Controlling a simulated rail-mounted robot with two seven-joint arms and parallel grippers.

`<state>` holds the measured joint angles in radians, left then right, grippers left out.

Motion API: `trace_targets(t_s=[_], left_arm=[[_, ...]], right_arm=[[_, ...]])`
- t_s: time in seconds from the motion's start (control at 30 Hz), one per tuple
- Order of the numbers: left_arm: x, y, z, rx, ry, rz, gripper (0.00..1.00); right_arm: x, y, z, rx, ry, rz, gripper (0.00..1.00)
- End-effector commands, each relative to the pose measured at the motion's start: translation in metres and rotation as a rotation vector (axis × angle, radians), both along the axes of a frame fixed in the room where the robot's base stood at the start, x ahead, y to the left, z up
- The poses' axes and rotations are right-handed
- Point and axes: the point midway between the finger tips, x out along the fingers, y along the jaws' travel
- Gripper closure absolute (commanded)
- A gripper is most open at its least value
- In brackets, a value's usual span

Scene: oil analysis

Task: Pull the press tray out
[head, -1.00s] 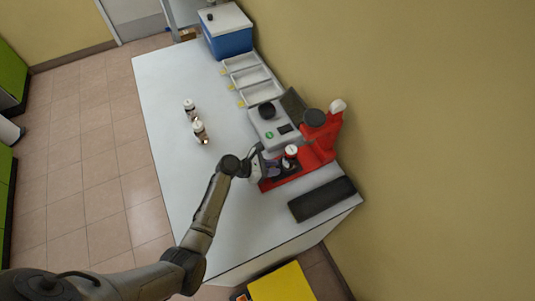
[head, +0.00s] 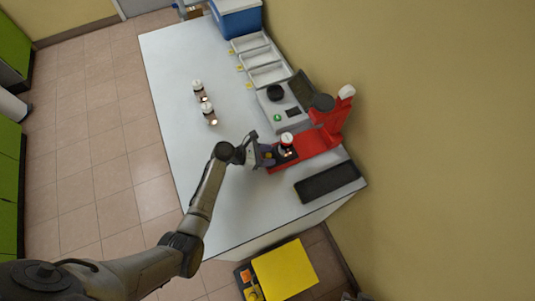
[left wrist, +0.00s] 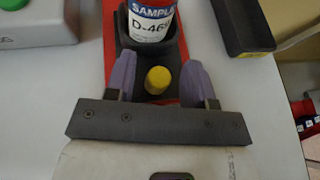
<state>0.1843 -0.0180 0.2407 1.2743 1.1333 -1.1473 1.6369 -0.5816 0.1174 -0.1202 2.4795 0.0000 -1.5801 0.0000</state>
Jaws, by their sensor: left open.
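The red press (head: 325,125) stands near the wall side of the table. Its black tray (head: 284,156) lies on the red base, clear of the upright column. A white-capped sample bottle (head: 287,139) stands upright in the tray; its label, partly cut off, shows in the left wrist view (left wrist: 151,22). My left gripper (head: 266,154) is at the tray's outer end. Its two purple fingers (left wrist: 160,82) are open, one on each side of the yellow knob (left wrist: 158,80). I cannot tell whether either finger touches the knob.
A grey device (head: 283,112) stands close beside the press, and a black shallow tray (head: 328,183) lies on its other side. Two bottles (head: 209,113) (head: 198,90) stand farther left. White trays (head: 268,76) line the back. Table before the gripper is clear.

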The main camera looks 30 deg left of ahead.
Motion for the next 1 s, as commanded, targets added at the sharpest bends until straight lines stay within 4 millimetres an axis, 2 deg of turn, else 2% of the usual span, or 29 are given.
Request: trace_targets(t_s=[0.27,0.8,1.0], left_arm=[[-0.004,0.006,0.003,0.001,0.000,0.001,0.51],[-0.057,0.078,0.040,0.003,-0.001,0.001,0.51],[-0.070,0.095,0.049,0.001,0.000,0.001,0.51]], right_arm=[[0.000,-0.002,0.001,-0.007,0.000,0.004,0.57],[0.001,-0.001,0.008,-0.004,-0.002,0.002,0.57],[0.001,0.000,0.009,0.001,-0.002,-0.001,0.57]])
